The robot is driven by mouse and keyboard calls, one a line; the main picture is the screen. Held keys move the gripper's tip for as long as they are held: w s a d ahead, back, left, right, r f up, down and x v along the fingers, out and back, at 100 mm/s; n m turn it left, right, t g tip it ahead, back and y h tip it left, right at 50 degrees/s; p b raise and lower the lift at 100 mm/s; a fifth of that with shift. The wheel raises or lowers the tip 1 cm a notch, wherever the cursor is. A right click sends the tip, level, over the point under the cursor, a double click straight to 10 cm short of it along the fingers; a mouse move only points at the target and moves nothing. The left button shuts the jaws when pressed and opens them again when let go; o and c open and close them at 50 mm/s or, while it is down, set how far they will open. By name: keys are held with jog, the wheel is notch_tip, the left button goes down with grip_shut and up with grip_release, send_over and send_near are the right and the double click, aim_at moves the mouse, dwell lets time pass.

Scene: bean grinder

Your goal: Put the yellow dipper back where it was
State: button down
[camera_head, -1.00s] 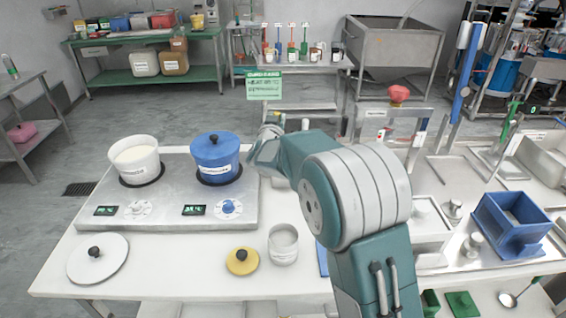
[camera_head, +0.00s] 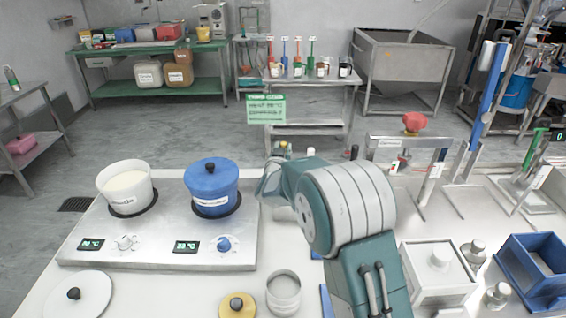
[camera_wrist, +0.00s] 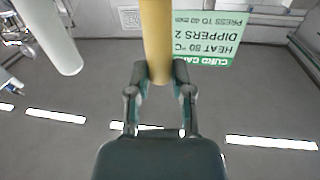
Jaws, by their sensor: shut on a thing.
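In the wrist view my gripper (camera_wrist: 160,78) is shut on a yellow rod (camera_wrist: 157,35), the handle of the yellow dipper. The rod runs out of the top of the picture, so its far end is hidden. In the head view my arm hides the gripper and most of what it holds.
A hot plate (camera_head: 150,258) holds a white pot (camera_head: 126,187) and a blue lidded pot (camera_head: 211,187), left of my arm. A yellow lid (camera_head: 237,306) and an open jar (camera_head: 283,292) are in front. A pale cylinder (camera_wrist: 50,35) is left of the rod in the wrist view.

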notch_tip(320, 180, down, 4)
jog(key=shift+d+r, duration=0.1)
jog(key=shift+r, duration=0.15)
jog(key=c, duration=0.5)
grip_release()
jog(key=s+a, duration=0.2)
jog(key=s, duration=1)
jog(key=s+d+r+n+g+y, duration=0.2)
jog(key=s+d+r+g+y, duration=0.35)
jog(key=s+r, duration=0.5)
jog(key=s+d+g+h, duration=0.1)
jog(key=s+d+g, duration=0.1)
jog(key=s, duration=0.6)
jog(key=s+d+f+g, duration=0.1)
jog(key=s+d+g, duration=0.1)
jog(key=s+d, duration=0.3)
jog(key=s+d+f+g+h, duration=0.1)
jog(key=s+d+g, duration=0.1)
jog(key=s, duration=1)
jog(key=shift+d+g+h, duration=0.35)
jog(key=shift+d, duration=0.55)
